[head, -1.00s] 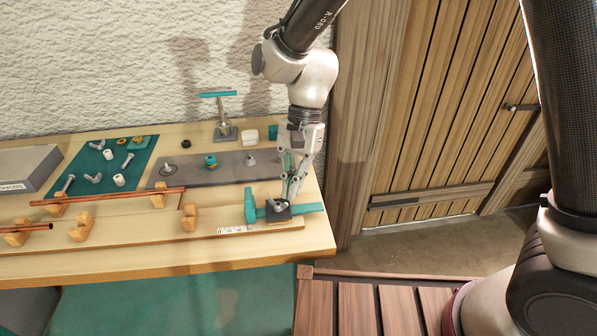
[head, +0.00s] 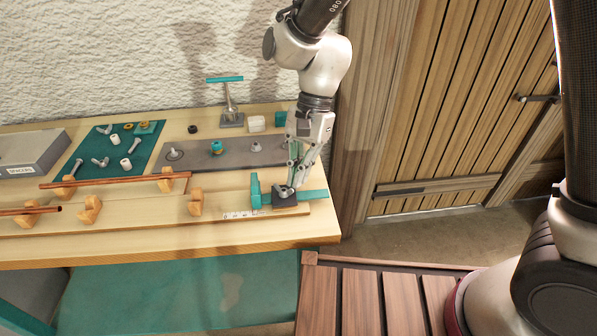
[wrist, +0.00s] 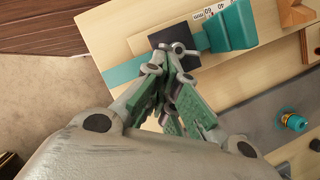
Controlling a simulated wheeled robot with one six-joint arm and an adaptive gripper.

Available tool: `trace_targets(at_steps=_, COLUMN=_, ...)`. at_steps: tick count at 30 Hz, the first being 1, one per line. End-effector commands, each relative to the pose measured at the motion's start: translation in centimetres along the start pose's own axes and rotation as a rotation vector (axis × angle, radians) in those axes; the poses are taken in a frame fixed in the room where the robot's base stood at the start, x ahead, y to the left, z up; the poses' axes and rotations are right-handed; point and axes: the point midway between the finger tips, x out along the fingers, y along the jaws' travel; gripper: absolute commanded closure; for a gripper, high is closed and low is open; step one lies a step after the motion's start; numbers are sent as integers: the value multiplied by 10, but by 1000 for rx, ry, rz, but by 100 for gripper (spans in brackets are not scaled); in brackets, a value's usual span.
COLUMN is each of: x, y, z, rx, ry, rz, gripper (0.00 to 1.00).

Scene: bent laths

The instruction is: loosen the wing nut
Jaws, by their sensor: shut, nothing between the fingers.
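A teal stop (head: 255,190) with a teal bar (head: 315,195) sits at the right end of the wooden board, with a dark block (head: 284,200) on it. The stop (wrist: 232,27) and dark block (wrist: 172,34) also show in the wrist view. My gripper (head: 294,184) points down at the top of the dark block, its fingers shut and empty. In the wrist view the fingertips (wrist: 165,62) overlap the block. Small grey metal at the tips may be the wing nut; it is mostly hidden, and I cannot tell whether the fingers touch it.
Copper rods (head: 115,180) rest on wooden pegs. Behind are a grey plate (head: 235,155) with fittings, a teal mat (head: 108,158) with loose hardware, and a teal-topped stand (head: 231,118). The table ends just right of the bar.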

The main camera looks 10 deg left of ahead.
Motion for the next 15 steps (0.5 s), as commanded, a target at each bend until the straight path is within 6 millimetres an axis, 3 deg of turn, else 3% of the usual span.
trace_targets(at_steps=15, x=0, y=4, z=2, rx=99, ry=0, rz=-41, gripper=100)
